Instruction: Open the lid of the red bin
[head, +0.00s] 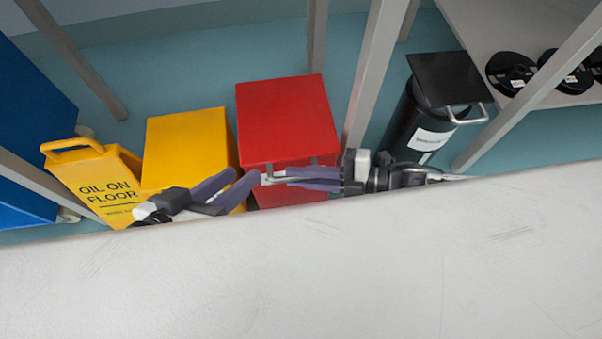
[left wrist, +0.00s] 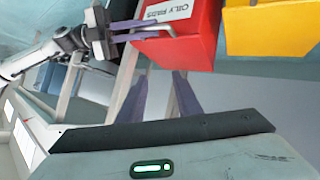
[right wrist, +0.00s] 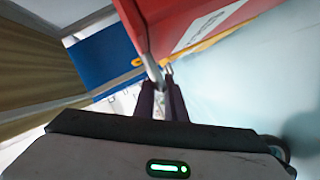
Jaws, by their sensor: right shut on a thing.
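The red bin (head: 287,120) stands on the floor beyond the white surface, and its lid looks closed in the head view. In the left wrist view the bin (left wrist: 192,40) shows a white "OILY RAGS" label and a pale metal handle at its front. My right gripper (head: 275,178) is shut on this handle. In the right wrist view the handle (right wrist: 152,68) runs down to the fingers, beside the red wall (right wrist: 180,25). My left gripper (head: 243,176) is open and empty, its tips left of the handle, in front of the yellow bin's right edge.
A yellow bin (head: 185,145) stands close on the left, with a yellow "OIL ON FLOOR" sign (head: 100,185) beyond it. A black bin (head: 415,120) stands right, past a grey post (head: 372,75). The white surface (head: 300,270) in front is clear.

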